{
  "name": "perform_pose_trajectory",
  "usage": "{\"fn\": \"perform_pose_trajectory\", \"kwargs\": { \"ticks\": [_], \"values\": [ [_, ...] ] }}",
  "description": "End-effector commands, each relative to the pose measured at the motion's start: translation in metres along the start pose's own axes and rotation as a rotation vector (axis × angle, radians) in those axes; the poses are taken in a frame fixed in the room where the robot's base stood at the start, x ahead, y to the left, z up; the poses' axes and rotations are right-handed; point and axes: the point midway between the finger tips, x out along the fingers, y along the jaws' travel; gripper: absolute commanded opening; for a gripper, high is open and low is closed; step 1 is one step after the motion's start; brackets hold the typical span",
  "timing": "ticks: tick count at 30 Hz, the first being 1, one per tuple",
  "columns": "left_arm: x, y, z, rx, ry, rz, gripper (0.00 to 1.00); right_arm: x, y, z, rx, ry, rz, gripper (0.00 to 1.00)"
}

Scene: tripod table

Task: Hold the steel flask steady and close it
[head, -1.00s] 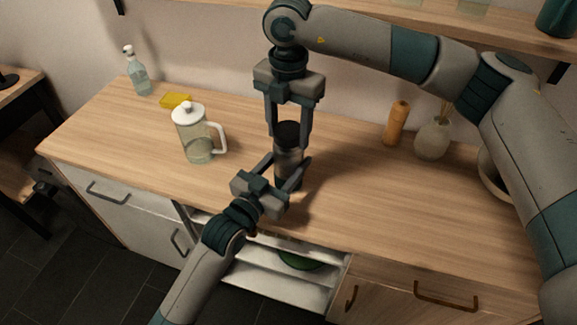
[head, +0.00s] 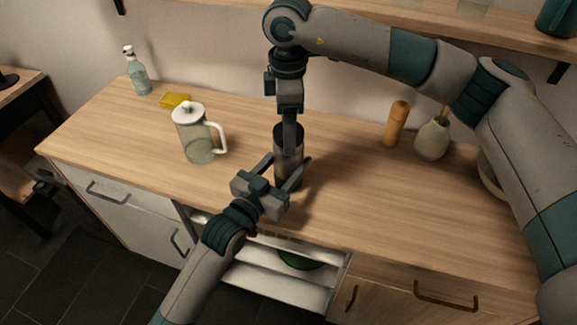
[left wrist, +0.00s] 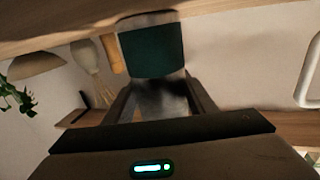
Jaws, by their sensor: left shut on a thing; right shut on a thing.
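The steel flask (head: 287,167) stands upright on the wooden counter. It has a dark lid (head: 280,134) at its top, partly hidden by a finger of my right gripper. My left gripper (head: 287,174) comes from the front and is shut around the flask body. My right gripper (head: 289,148) points straight down from above and is shut on the lid, its fingers lined up one behind the other. In the left wrist view the flask (left wrist: 152,52) shows a dark teal band, with steel between the fingers. Whether the lid sits fully down cannot be told.
A glass jug (head: 196,140) with a white lid stands left of the flask. A yellow sponge (head: 175,101) and a clear bottle (head: 138,75) are at the back left. A wooden mill (head: 396,124) and a vase (head: 432,139) stand right. An open shelf (head: 270,275) is below the counter.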

Motion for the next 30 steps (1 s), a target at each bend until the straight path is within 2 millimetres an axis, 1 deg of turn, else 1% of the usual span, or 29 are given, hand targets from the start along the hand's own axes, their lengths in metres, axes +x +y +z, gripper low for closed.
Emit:
{"fn": "perform_pose_trajectory", "kwargs": {
  "ticks": [1, 2, 3, 4, 14, 17, 25, 30],
  "values": [
    [0.0, 0.0, 0.001, 0.002, -0.001, 0.0, 0.0, 0.0, 0.001, 0.001, 0.002, -0.001, 0.003, 0.25],
    [0.0, 0.0, 0.001, 0.002, -0.001, 0.0, 0.0, 0.0, 0.001, 0.001, 0.002, -0.001, 0.003, 0.58],
    [0.0, 0.0, 0.001, 0.002, -0.001, 0.0, 0.0, 0.0, 0.001, 0.001, 0.001, -0.001, 0.003, 0.68],
    [0.0, 0.0, 0.001, 0.002, -0.001, 0.0, 0.0, 0.0, 0.001, 0.001, 0.001, -0.001, 0.003, 0.7],
    [0.0, 0.0, 0.001, 0.001, -0.002, 0.0, 0.0, -0.002, 0.001, 0.0, -0.002, 0.0, 0.002, 0.7],
    [0.0, 0.0, 0.001, 0.001, -0.002, 0.0, 0.0, -0.009, 0.001, 0.0, -0.002, 0.001, 0.002, 0.7],
    [0.0, 0.0, 0.001, 0.001, -0.002, 0.0, 0.0, -0.037, 0.001, 0.0, -0.002, 0.001, 0.002, 0.7],
    [0.0, 0.0, 0.001, 0.001, -0.002, 0.0, 0.0, -0.045, 0.0, 0.0, -0.002, 0.0, 0.001, 0.7]
  ]
}}
